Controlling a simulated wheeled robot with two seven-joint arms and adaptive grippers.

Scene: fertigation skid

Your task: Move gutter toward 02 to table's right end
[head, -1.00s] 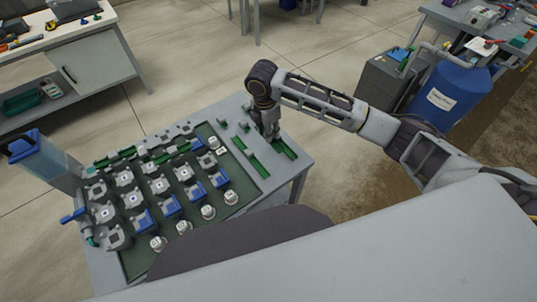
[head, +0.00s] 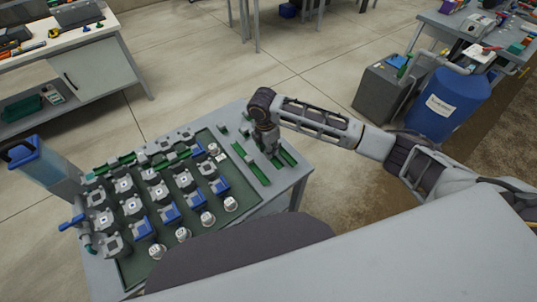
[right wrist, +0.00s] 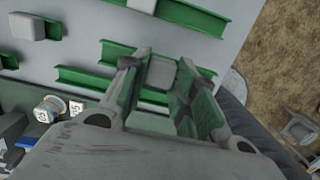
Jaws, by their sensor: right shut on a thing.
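Green gutters lie on the right part of the grey table (head: 268,196). One gutter (head: 240,150) lies left of my right gripper (head: 270,153), and another gutter (head: 288,157) shows just right of it. In the right wrist view, gutters cross the table at the top (right wrist: 195,14), in the middle (right wrist: 118,52) and lower left (right wrist: 85,78). My right gripper (right wrist: 160,95) is low at the table, with its fingers around a gutter piece by a grey block (right wrist: 160,74). The fingers hide part of it. I cannot read any 02 mark. My left gripper is out of view.
A dark green tray (head: 133,272) with several grey and blue modules and white knobs fills the table's left and middle. A clear blue-topped column (head: 45,165) stands at the left. A blue drum (head: 448,105) stands on the floor at right.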

